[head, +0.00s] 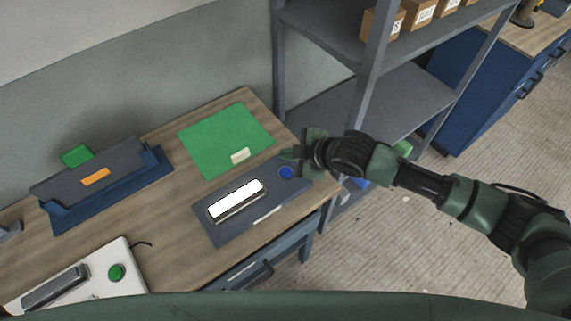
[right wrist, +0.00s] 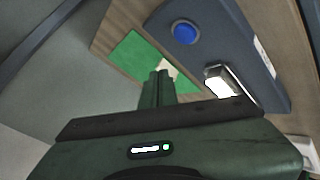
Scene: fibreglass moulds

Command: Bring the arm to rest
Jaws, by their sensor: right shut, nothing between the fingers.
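My right arm comes in from the right in the head view. Its gripper (head: 291,153) is above the right end of the workbench (head: 165,215), near a dark blue panel with a blue round button (head: 286,172). The right gripper is shut and empty. In the right wrist view its closed fingers (right wrist: 158,76) point toward the green mat (right wrist: 128,50), and the blue button (right wrist: 184,32) shows above and to the right of them. My left gripper is not in view.
The panel (head: 212,230) carries a bright white lit bar (head: 236,199). A green mat (head: 222,137) lies behind it. A blue folded-metal piece (head: 110,190) and a white box with a green button (head: 116,272) stand left. Grey shelving (head: 373,75) rises close behind my right arm.

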